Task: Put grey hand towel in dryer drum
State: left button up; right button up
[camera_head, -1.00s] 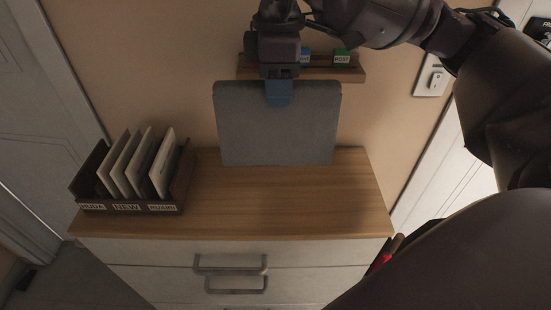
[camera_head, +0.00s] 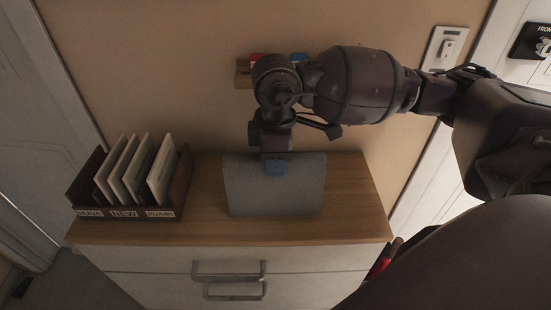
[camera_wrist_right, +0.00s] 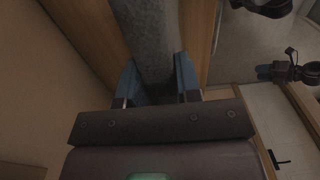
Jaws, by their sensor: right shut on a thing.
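My right gripper (camera_head: 275,167) is shut on the top edge of a flat, grey, rectangular thing (camera_head: 276,196), which could be the grey hand towel. It hangs upright over the wooden top of a dresser (camera_head: 345,205); I cannot tell whether its lower edge touches the wood. In the right wrist view the grey thing (camera_wrist_right: 150,35) runs between the two blue fingers of the right gripper (camera_wrist_right: 157,78). A dark part with a blue tip at the right of that view looks like my left gripper (camera_wrist_right: 268,72); its opening cannot be made out. No dryer drum is in view.
A dark sorter (camera_head: 125,212) with several pale cards stands on the left of the dresser top. A small wall shelf (camera_head: 243,74) is partly hidden behind my right arm. A switch plate (camera_head: 447,50) is on the wall. The right part of the dresser top is clear.

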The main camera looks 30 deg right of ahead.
jog(key=shift+f, duration=0.3)
jog(key=o, duration=1)
jog(key=shift+r, duration=0.1)
